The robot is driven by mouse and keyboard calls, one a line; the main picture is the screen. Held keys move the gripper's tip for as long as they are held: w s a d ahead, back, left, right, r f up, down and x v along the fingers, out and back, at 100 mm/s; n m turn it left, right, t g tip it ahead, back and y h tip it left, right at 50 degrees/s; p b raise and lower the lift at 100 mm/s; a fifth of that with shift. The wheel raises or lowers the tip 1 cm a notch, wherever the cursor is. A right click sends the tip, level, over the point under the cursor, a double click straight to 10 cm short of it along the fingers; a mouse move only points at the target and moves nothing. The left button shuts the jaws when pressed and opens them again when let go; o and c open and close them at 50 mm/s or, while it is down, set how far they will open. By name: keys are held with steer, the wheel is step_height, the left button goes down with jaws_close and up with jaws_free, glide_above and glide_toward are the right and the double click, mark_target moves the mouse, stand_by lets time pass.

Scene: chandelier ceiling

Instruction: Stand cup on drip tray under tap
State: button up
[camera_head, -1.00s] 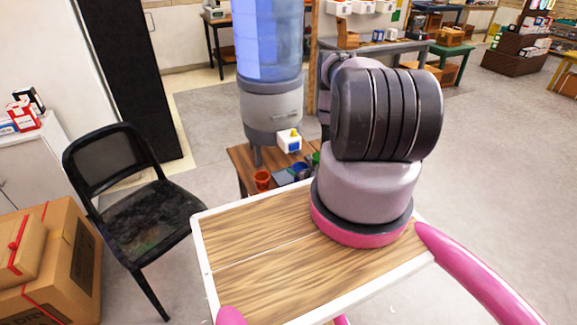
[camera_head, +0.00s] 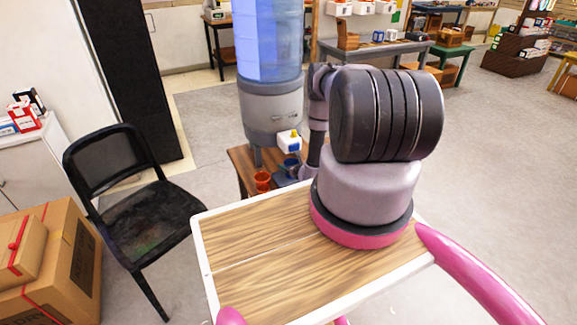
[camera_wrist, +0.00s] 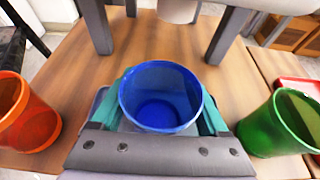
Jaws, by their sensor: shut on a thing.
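The blue cup (camera_wrist: 160,97) stands upright between the teal fingers of my gripper (camera_wrist: 162,108), which is shut on it. In the head view the blue cup (camera_head: 291,163) shows just below the white tap (camera_head: 289,142) of the water dispenser. In the wrist view the tap (camera_wrist: 178,9) is at the top edge, beyond the cup. The cup's underside is hidden, so I cannot tell whether it touches the tray.
An orange cup (camera_wrist: 28,118) stands left of my gripper and a green cup (camera_wrist: 281,124) right, both close. Dispenser legs (camera_wrist: 96,27) rise beyond the cup. A black chair (camera_head: 145,215) stands left of the small wooden table (camera_head: 240,160).

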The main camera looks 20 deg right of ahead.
steer(key=shift+f, duration=0.15)
steer(key=o, duration=1.2)
steer(key=shift+o, duration=0.2)
steer(key=shift+s+r, duration=0.2)
steer(key=shift+r, duration=0.05)
steer(key=v, duration=1.1)
steer(key=shift+s, duration=0.25)
steer(key=shift+s+r, duration=0.15)
